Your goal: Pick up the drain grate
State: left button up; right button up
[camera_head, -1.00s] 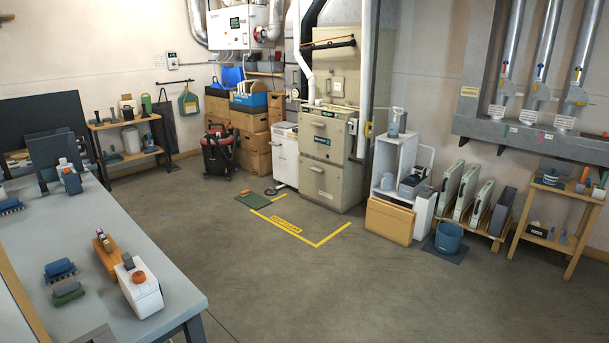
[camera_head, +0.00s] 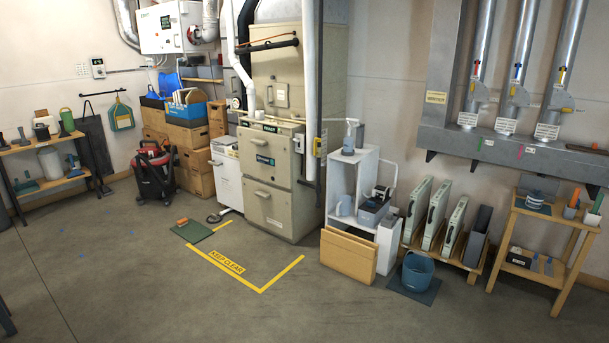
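I cannot make out a drain grate for certain. A small, dark, ring-like thing (camera_head: 214,218) lies on the floor at the foot of the white cabinet; it is too small to tell whether it is the grate or a drain opening. A green mat (camera_head: 196,236) with a small orange-brown object (camera_head: 182,222) on it lies just in front and to the left of it. Neither of my grippers is in view.
A yellow "KEEP CLEAR" floor marking (camera_head: 227,261) lies before the beige furnace (camera_head: 272,180). A red and black vacuum (camera_head: 153,172) stands at left. The foreground floor is clear.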

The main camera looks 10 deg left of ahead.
aim_at(214, 217)
jog(key=i+j+u, duration=0.2)
jog(key=i+u, duration=0.3)
jog(key=i, duration=0.15)
jog(key=i+u, duration=0.5)
jog(key=i+l+u, duration=0.45)
jog(key=i, duration=0.3)
jog(key=i+z, duration=0.1)
jog(key=i, duration=0.5)
jog(key=i+j+z, duration=0.1)
jog(key=i, duration=0.45)
jog(key=i+j+z, duration=0.1)
jog(key=i, duration=0.5)
jog(key=i+z, duration=0.1)
jog(key=i, duration=0.5)
jog(key=i+j+z, duration=0.1)
jog(key=i, duration=0.5)
jog(key=i+j+z, duration=0.1)
jog(key=i+j, duration=0.15)
jog(key=i, duration=0.35)
